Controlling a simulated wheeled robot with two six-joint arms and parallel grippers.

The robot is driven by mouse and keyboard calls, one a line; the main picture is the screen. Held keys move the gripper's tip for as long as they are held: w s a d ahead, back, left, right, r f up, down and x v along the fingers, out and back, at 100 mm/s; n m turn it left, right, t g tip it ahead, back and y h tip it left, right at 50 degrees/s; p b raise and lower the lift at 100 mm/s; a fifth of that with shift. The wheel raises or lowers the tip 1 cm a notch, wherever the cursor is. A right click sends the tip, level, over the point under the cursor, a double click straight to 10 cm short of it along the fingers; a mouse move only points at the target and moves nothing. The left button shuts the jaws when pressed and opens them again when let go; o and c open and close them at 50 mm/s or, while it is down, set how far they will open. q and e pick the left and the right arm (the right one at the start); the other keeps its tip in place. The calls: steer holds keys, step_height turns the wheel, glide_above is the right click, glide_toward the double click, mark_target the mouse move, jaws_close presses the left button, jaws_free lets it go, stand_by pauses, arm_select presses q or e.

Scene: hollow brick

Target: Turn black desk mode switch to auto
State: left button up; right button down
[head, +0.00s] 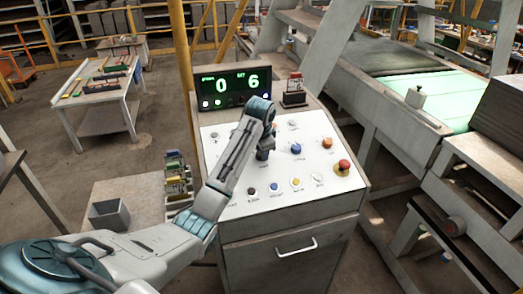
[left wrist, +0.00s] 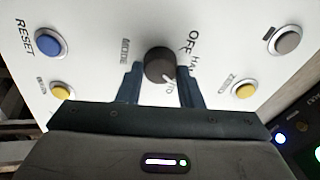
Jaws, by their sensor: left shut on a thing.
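The black mode switch (left wrist: 158,63) is a round knob on the white panel in the left wrist view. Its white pointer mark faces the lower right of that view, by a label whose visible end reads "TO". "OFF" is printed above and to the right of it. My left gripper (head: 264,153) reaches down onto the white desk panel (head: 222,148). Its two dark fingers stand on either side of the knob and are shut on it. In the head view the gripper hides the knob. My right gripper is not in view.
Near the switch are a blue RESET button (left wrist: 48,42), yellow buttons and a grey button (left wrist: 287,39). A red emergency button (head: 343,167) sits at the panel's right. A display (head: 235,86) reading "0 6" stands behind. A conveyor (head: 420,95) runs along the right.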

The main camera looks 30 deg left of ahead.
arm_select(q)
steer(key=m, duration=0.2)
steer(key=shift+m, duration=1)
steer(key=shift+d+f, duration=0.1)
steer(key=o, duration=0.9)
steer(key=shift+o, duration=0.3)
steer(key=shift+w, duration=0.15)
